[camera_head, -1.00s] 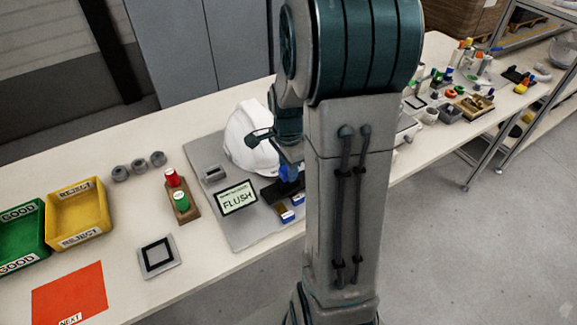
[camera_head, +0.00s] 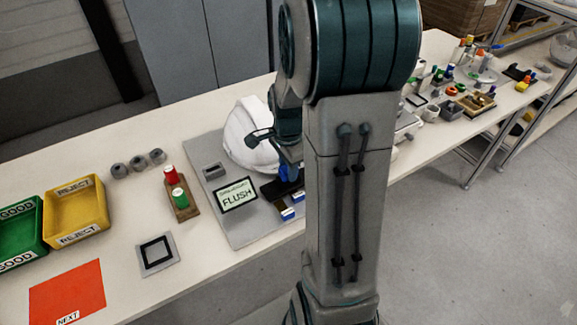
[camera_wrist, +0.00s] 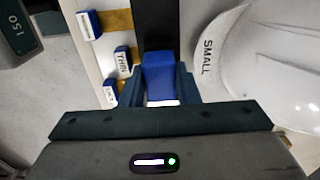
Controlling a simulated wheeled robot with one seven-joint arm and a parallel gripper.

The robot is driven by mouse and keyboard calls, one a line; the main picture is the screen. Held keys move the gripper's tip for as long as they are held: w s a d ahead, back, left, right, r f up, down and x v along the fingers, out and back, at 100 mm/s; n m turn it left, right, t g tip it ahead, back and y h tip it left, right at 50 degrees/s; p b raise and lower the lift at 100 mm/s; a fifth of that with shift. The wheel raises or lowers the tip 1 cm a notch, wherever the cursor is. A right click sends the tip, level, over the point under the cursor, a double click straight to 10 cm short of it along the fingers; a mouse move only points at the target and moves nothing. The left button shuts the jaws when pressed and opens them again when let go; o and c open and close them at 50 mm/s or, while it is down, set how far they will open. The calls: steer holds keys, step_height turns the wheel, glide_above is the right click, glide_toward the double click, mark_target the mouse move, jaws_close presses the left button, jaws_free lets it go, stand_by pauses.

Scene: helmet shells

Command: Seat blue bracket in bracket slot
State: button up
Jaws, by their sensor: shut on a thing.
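A blue bracket (camera_wrist: 162,77) sits between the two fingers of my gripper (camera_wrist: 160,90) in the wrist view. My gripper is shut on it. In the head view the blue bracket (camera_head: 288,171) shows small beside the white helmet shell (camera_head: 249,137), partly hidden by my arm. The shell (camera_wrist: 270,65), marked SMALL, is to the right in the wrist view. A dark strip (camera_wrist: 158,25) lies just beyond the bracket. I cannot tell whether the bracket touches a slot; the slot itself is not clearly visible.
Blue-and-white labelled blocks (camera_wrist: 88,25) stand left of the bracket. A screen reading FLUSH (camera_head: 236,197) is on the grey plate (camera_head: 240,232).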

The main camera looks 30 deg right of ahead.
stand_by(0.4)
steer(key=o, duration=0.9)
step_height(320, 180, up, 14)
steer(key=s+a+n+t, duration=0.1)
steer(key=s+a+n, duration=0.3)
steer(key=n, duration=0.1)
steer(key=s+a+n+t, duration=0.1)
steer(key=s+a+n, duration=0.2)
steer(key=n, duration=0.3)
steer(key=s+a+f+n+p, duration=0.1)
steer(key=s+a+n, duration=0.3)
steer(key=s+n, duration=0.1)
steer(key=shift+a+n+t, duration=0.35)
steer(key=shift+n+t, duration=0.05)
steer(key=shift+n, duration=0.3)
